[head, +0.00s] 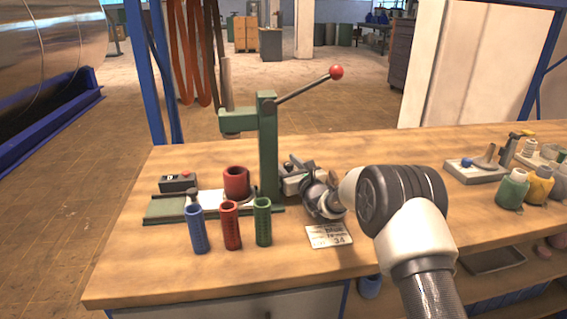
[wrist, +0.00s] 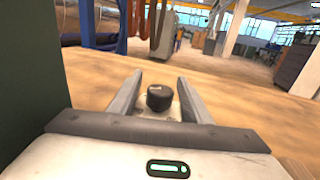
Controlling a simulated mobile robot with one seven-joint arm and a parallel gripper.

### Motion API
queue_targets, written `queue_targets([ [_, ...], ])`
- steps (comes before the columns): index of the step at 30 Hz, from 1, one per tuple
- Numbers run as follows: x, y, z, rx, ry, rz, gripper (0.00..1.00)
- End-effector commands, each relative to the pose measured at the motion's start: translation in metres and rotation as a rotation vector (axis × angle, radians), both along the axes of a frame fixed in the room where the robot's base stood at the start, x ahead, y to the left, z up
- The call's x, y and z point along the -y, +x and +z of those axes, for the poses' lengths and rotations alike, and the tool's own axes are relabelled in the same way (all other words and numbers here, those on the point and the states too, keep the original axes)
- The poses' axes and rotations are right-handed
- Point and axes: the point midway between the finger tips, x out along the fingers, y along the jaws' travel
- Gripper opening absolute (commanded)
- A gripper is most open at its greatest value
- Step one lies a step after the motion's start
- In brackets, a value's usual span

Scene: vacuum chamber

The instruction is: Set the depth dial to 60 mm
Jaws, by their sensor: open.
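The depth dial (wrist: 159,97) is a short dark knob on a pale base; it stands between the two fingers of my gripper (wrist: 160,78) in the wrist view. The fingers are open, with a gap on each side of the knob. In the head view my gripper (head: 291,177) is low over the bench, just right of the green press (head: 267,150). The dial is hard to make out there among the gripper parts. No scale or setting on the dial can be read.
The press has a lever with a red ball (head: 337,72). Red, blue and green perforated sleeves and a red cup (head: 237,182) stand left. A printed card (head: 329,236) lies in front of my gripper. Bottles (head: 512,190) and a grey tray (head: 478,171) stand right.

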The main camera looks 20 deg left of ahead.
Motion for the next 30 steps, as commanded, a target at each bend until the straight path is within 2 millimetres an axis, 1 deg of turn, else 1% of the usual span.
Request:
queue_targets([
  [1, -0.0041, 0.0042, -0.0015, 0.001, -0.001, 0.0, 0.44],
  [5, -0.0103, 0.0103, -0.0002, 0.001, -0.001, -0.001, 0.44],
  [14, -0.0124, 0.0119, -0.0001, 0.0, -0.001, 0.0, 0.44],
  [15, -0.0123, 0.012, -0.0001, 0.0, -0.001, 0.0, 0.43],
  [16, -0.0123, 0.012, -0.0001, 0.0, -0.001, 0.0, 0.38],
  [22, -0.0123, 0.0119, 0.0001, 0.0, -0.001, 0.0, 0.04],
  [26, -0.0121, 0.012, -0.0002, 0.001, -0.001, 0.007, 0.03],
  [30, -0.0129, 0.0117, -0.0001, 0.002, 0.002, 0.061, 0.03],
])
